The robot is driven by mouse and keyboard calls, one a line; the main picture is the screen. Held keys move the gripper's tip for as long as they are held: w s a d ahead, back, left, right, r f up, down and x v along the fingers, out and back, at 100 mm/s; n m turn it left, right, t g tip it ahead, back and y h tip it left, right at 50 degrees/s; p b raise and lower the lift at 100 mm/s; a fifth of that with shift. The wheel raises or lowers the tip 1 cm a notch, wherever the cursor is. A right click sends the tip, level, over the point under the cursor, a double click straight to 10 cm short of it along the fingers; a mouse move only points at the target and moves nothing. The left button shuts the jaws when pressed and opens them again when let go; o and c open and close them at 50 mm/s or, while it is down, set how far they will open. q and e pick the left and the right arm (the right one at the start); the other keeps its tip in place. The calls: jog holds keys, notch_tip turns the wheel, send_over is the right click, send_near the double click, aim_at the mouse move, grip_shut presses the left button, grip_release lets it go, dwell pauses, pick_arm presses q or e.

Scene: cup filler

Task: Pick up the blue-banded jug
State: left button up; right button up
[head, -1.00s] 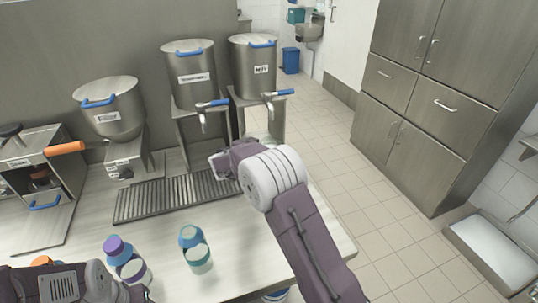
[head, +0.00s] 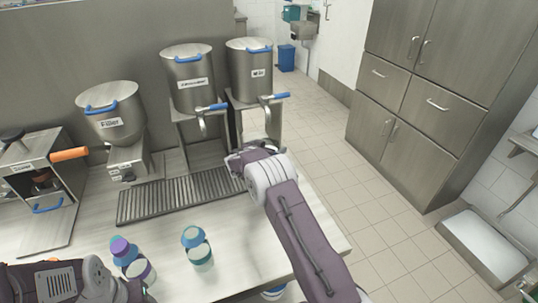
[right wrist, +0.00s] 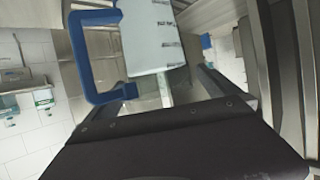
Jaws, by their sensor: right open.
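A pale jug (right wrist: 152,38) with dark measuring marks and a blue handle (right wrist: 82,58) shows close up in the right wrist view. I cannot make out a blue band on it there. My right gripper (right wrist: 168,95) is open, with the jug between or just beyond its fingers; contact cannot be told. In the head view my right gripper (head: 240,160) is over the right end of the drip grille, and the jug cannot be made out there. My left gripper (head: 130,288) is low at the left, its fingers mostly out of sight.
A drip grille (head: 175,196) lies before three steel urns: one labelled Filler (head: 112,112), a middle one (head: 188,75) and a right one (head: 250,70).

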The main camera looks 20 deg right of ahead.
jog(key=shift+s+a+r, duration=0.1)
jog(key=c, duration=2)
jog(key=shift+c, duration=0.6)
jog(key=shift+r, duration=0.1)
